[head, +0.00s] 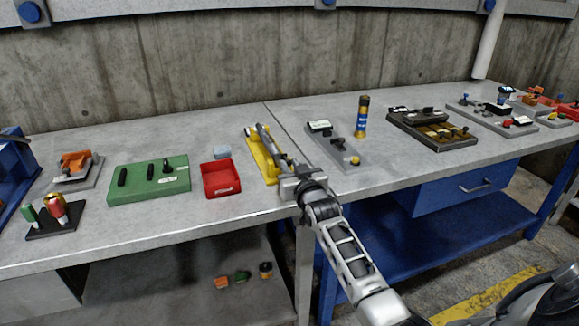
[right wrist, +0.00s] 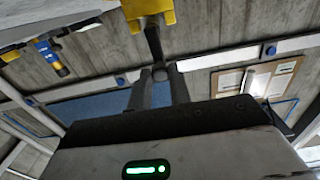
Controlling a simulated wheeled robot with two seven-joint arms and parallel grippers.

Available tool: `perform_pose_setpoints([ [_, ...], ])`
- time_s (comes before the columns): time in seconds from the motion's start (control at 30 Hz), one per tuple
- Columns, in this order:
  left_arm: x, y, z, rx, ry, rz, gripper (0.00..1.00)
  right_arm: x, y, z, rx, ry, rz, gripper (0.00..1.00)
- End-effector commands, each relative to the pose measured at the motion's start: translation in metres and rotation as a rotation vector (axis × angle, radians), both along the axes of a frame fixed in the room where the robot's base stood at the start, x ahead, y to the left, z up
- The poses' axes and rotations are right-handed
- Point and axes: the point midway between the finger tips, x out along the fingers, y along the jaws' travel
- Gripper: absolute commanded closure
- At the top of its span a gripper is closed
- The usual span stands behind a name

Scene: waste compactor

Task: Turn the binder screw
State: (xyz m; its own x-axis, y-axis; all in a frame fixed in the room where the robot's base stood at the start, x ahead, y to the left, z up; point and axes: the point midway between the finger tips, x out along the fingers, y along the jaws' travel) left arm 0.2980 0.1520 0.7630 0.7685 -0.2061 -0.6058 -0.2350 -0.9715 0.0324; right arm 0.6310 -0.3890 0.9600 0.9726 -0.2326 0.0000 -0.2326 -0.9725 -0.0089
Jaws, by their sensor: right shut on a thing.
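A yellow fixture (head: 256,158) with a grey bar along it stands on the workbench, left of the bench seam. In the right wrist view, part of the yellow fixture (right wrist: 148,12) shows at the top, with a dark rod (right wrist: 153,42) coming from it toward me. I take this rod to be part of the binder screw. My right gripper (head: 292,172) is at the front end of the fixture. Its two dark fingers (right wrist: 162,76) are shut on the rod's rounded grey end. The head view hides the contact behind the gripper. My left gripper is not in view.
A red bin (head: 221,190) and a green board (head: 150,192) lie to the left. A grey plate with a small black part (head: 334,141) and a blue-and-yellow can (head: 362,116) stand to the right. The bench front between the bin and my gripper is clear.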

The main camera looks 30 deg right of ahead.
Motion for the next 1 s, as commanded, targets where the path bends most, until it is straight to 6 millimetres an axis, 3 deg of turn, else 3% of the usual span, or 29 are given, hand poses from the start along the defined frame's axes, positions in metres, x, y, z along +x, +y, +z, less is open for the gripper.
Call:
perform_pose_setpoints([
  [0.47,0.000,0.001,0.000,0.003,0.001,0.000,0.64,-0.001,-0.005,0.002,0.006,-0.008,-0.006,1.00],
  [0.5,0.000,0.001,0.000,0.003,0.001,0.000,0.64,-0.001,-0.005,0.002,0.006,-0.008,-0.006,0.69],
  [0.53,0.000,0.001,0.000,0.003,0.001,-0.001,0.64,-0.001,-0.004,0.002,0.007,-0.007,-0.006,0.61],
  [0.87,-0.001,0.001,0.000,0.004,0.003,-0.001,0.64,-0.002,-0.001,0.000,0.009,-0.003,-0.002,0.58],
  [1.0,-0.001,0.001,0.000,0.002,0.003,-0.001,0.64,-0.014,0.002,-0.001,0.010,-0.001,-0.002,0.58],
])
